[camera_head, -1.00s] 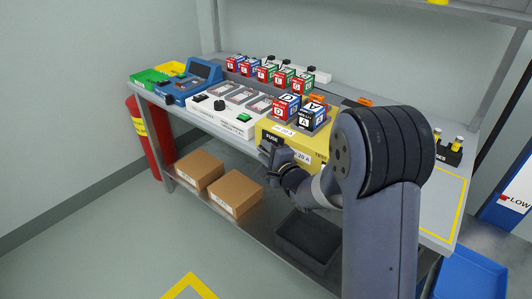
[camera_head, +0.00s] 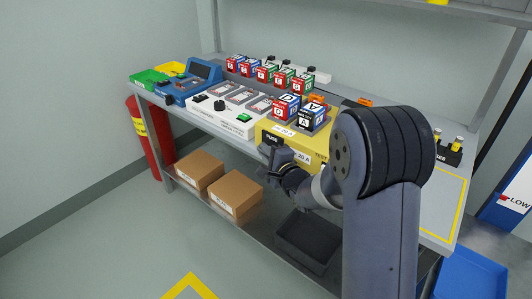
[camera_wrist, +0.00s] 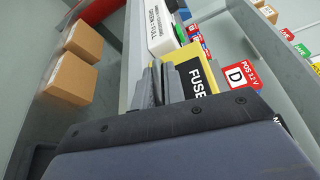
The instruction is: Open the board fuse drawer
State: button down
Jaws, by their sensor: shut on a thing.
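The yellow test board (camera_head: 290,143) stands at the front of the bench. Its fuse drawer front, with a black "FUSE" label (camera_head: 271,139), faces the front edge. It also shows in the wrist view, where the black label (camera_wrist: 198,78) lies just right of my fingers. My gripper (camera_head: 267,152) is at the board's front, below the label. In the wrist view my gripper (camera_wrist: 158,84) has its fingers close together against the front, shut on the drawer's handle. The handle is hidden between the fingers. I cannot tell how far the drawer stands out.
Blocks marked D (camera_head: 286,107) and A (camera_head: 312,116) sit on the board. A white unit with a green button (camera_head: 243,117) is at left. Cardboard boxes (camera_head: 235,192) and a dark bin (camera_head: 303,240) are on the lower shelf. The floor in front is free.

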jog(key=s+a+b, duration=0.2)
jog(key=s+a, duration=0.3)
jog(key=s, duration=0.1)
jog(key=shift+s, duration=0.2)
jog(key=shift+f, duration=0.1)
jog(key=c, duration=1.5)
grip_release()
jog(key=shift+w+d, duration=0.1)
jog(key=v, duration=1.1)
jog(key=shift+w, duration=0.1)
